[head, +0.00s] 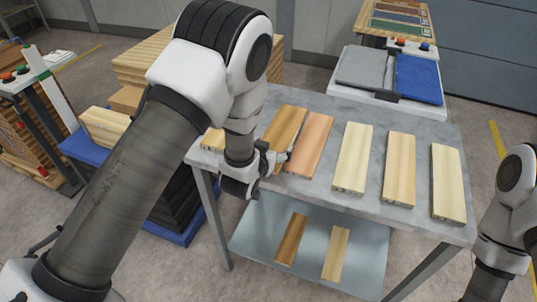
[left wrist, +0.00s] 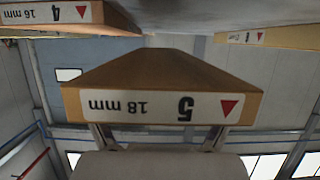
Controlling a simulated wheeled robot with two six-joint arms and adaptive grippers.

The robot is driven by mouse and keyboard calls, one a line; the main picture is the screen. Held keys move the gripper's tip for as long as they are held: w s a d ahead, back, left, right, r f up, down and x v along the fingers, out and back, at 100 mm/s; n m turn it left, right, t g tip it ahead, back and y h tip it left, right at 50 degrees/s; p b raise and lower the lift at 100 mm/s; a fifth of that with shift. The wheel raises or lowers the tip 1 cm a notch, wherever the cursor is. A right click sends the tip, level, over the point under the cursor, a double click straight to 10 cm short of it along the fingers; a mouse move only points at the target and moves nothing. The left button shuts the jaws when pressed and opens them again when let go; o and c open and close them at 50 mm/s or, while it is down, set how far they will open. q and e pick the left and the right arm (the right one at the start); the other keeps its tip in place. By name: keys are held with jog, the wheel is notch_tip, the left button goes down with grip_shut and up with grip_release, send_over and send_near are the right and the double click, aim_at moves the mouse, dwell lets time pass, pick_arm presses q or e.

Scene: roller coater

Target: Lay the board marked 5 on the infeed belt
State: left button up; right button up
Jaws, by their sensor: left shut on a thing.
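The board marked 5 (left wrist: 150,107) shows its end label, "5, 18 mm", upside down in the left wrist view. It is an orange-brown board (head: 289,121) near the left end of the row in the head view. My left gripper (head: 270,162) is shut on its near end. In the wrist view its underside shows and it appears raised above its neighbours, with a small clearance. My right arm (head: 500,235) enters at the right edge, its gripper out of view.
Several other boards lie on the grey table (head: 330,105), including board 4 (left wrist: 55,15) beside the held one. Two boards lie on the lower shelf (head: 355,245). Wood stacks stand left.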

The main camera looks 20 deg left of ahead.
aim_at(267, 136)
pick_arm(q)
jog(key=w+a, duration=0.1)
jog(key=w, duration=0.1)
jog(key=w+a+f, duration=0.1)
jog(key=w+a, duration=0.1)
jog(key=shift+w+b, duration=0.15)
jog(key=shift+b, duration=0.25)
notch_tip(267, 136, down, 3)
jog(key=shift+d+r+b, duration=0.1)
jog(key=shift+d+b, duration=0.05)
jog(key=shift+b, duration=0.9)
jog(key=shift+f, duration=0.25)
jog(key=o, duration=1.2)
jog(key=shift+c, duration=0.2)
jog(key=shift+r, duration=0.1)
